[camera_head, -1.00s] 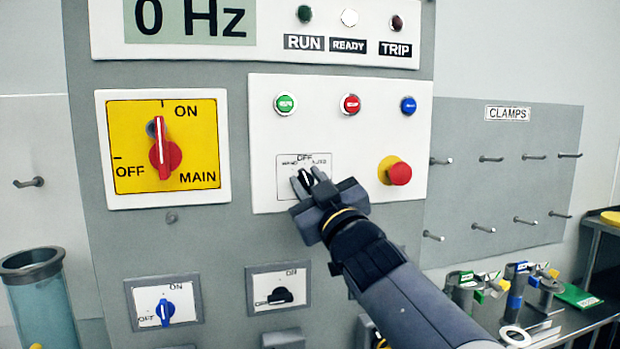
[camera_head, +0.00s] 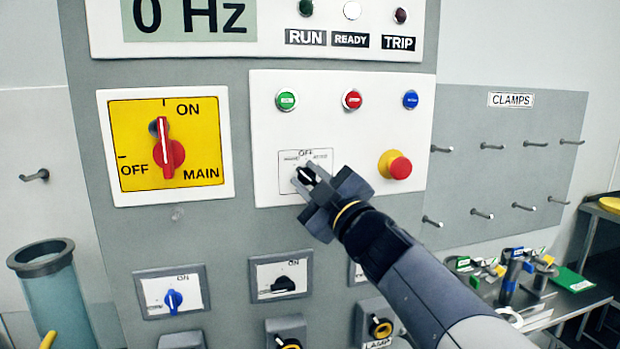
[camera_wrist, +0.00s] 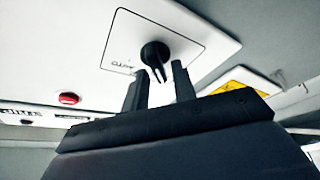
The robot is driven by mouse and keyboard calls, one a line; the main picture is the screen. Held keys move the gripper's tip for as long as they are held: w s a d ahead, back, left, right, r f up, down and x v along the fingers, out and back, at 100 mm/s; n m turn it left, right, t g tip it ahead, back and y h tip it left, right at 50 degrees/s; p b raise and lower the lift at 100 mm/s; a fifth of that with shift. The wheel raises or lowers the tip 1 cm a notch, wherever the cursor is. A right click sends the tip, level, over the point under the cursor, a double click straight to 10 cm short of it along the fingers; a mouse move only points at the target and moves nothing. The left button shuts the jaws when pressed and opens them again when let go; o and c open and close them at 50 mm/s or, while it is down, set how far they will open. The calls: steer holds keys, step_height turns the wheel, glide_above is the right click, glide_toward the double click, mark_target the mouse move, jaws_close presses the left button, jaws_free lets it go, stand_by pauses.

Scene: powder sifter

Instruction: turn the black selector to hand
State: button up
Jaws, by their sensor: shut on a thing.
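The black selector (camera_head: 305,176) is a small knob on the white panel, in a thin printed square with OFF at its top. My gripper (camera_head: 309,175) reaches it from the lower right, its fingers shut on it and partly covering it. In the wrist view, the round black selector (camera_wrist: 154,54) has a narrow grip part between the two dark fingers (camera_wrist: 160,82). The side labels are too small or covered in the head view, so I cannot tell which position the selector points to.
A red emergency button (camera_head: 399,167) on a yellow base is close right of my gripper. Green (camera_head: 286,100), red (camera_head: 352,99) and blue (camera_head: 410,99) buttons are above. The yellow main switch (camera_head: 165,150) is left. Smaller switches (camera_head: 283,284) are below.

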steer(key=shift+f, duration=0.1)
steer(key=o, duration=0.7)
steer(key=shift+c, duration=0.2)
steer(key=b+v, duration=0.1)
steer(key=v, duration=0.9)
steer(key=shift+s+d+b, duration=0.15)
steer(key=shift+s+b, duration=0.2)
steer(key=shift+b, duration=0.05)
steer(key=p+x, duration=0.2)
steer(key=x, duration=0.8)
steer(key=shift+w, duration=0.35)
steer(key=shift+a, duration=0.2)
steer(key=shift+s+d, duration=0.1)
